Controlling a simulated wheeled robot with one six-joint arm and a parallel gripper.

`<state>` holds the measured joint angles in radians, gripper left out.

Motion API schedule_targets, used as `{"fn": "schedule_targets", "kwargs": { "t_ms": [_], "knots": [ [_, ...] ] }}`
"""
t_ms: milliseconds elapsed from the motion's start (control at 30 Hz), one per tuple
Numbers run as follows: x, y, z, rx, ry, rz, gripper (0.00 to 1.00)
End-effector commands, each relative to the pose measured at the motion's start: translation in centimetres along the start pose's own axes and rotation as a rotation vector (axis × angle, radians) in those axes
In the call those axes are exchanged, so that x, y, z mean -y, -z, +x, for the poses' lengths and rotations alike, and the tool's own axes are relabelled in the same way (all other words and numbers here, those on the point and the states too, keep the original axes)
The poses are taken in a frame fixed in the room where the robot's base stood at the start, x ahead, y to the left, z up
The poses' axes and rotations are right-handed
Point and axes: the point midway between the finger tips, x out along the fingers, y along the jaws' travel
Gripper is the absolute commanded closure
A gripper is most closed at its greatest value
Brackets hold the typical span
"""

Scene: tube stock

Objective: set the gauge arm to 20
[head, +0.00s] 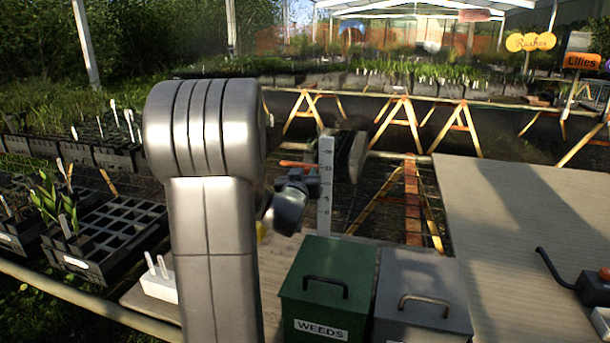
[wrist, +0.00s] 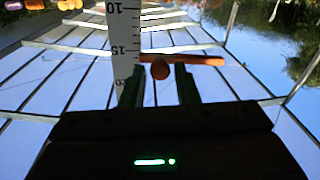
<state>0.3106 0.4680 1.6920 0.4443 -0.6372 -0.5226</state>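The white gauge post (head: 326,190) stands upright behind the green bin, with dark numbers up its face. Its orange gauge arm (head: 298,164) sticks out to the left, near the upper part of the scale. In the wrist view, which is upside down, the gauge arm (wrist: 205,60) sits just past the 15 mark on the post (wrist: 123,30), short of 20. My gripper (wrist: 160,80) is open, its two dark fingers on either side of the arm's round orange knob (wrist: 160,70), with gaps showing. In the head view my gripper is partly hidden and small.
A green WEEDS bin (head: 325,285) and a grey bin (head: 420,295) stand in front of the post. A wide board tabletop (head: 530,220) lies to the right. Black plant trays (head: 110,235) are at the left.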

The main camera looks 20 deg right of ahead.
Motion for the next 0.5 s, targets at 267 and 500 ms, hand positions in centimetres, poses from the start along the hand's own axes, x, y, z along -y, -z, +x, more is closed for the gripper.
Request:
{"fn": "schedule_targets", "kwargs": {
  "t_ms": [267,500],
  "knots": [
    [0.0,0.0,0.0,0.0,0.0,0.0,1.0],
    [-0.4,2.3,0.0,-0.002,0.0,0.001,1.0]
  ]
}}
